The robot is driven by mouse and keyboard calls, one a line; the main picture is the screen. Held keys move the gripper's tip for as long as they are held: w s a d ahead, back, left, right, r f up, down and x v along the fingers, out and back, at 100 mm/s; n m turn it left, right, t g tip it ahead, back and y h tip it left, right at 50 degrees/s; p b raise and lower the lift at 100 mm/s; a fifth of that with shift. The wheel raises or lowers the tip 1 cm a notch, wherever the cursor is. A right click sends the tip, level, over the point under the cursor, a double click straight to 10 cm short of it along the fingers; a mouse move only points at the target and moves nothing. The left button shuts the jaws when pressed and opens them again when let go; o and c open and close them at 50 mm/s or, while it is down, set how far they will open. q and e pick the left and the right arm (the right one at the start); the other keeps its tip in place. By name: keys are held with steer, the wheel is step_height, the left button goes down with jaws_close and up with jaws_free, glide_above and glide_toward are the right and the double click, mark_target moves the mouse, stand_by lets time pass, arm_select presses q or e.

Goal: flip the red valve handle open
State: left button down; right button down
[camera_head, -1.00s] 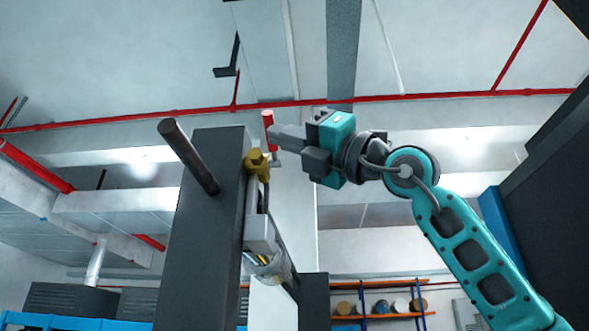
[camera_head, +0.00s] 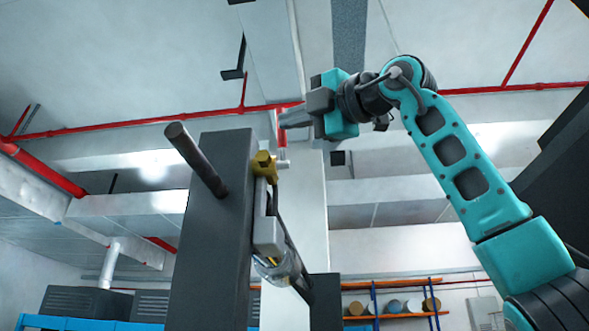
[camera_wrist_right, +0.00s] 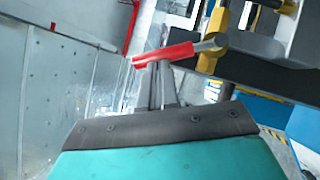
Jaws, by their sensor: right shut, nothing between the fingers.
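The red valve handle (camera_head: 282,138) stands roughly upright in the head view, partly hidden by my right gripper's fingers. In the right wrist view the red handle (camera_wrist_right: 163,54) lies across the picture at the fingertips, with a grey metal stem (camera_wrist_right: 212,43) running to the brass valve body (camera_wrist_right: 213,53). The brass valve (camera_head: 263,164) sits at the upper right edge of a dark column. My right gripper (camera_head: 282,121) is shut and empty, its fingers pointing left at the handle. I cannot tell whether they touch it. My left gripper is not in view.
The dark column (camera_head: 211,235) with a protruding dark bar (camera_head: 197,160) stands left of the valve. A clear cylinder in a metal fitting (camera_head: 279,268) hangs below it. Shelves (camera_head: 392,309) stand far behind.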

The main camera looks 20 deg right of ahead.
arm_select(q)
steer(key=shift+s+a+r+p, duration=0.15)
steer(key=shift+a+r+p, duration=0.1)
steer(key=shift+p, duration=0.05)
arm_select(e)
steer(key=shift+w+d+r, duration=0.15)
steer(key=shift+w+r, duration=0.1)
steer(key=shift+w, duration=0.1)
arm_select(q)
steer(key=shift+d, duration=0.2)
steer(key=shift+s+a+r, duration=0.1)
arm_select(e)
steer(key=shift+f, duration=0.1)
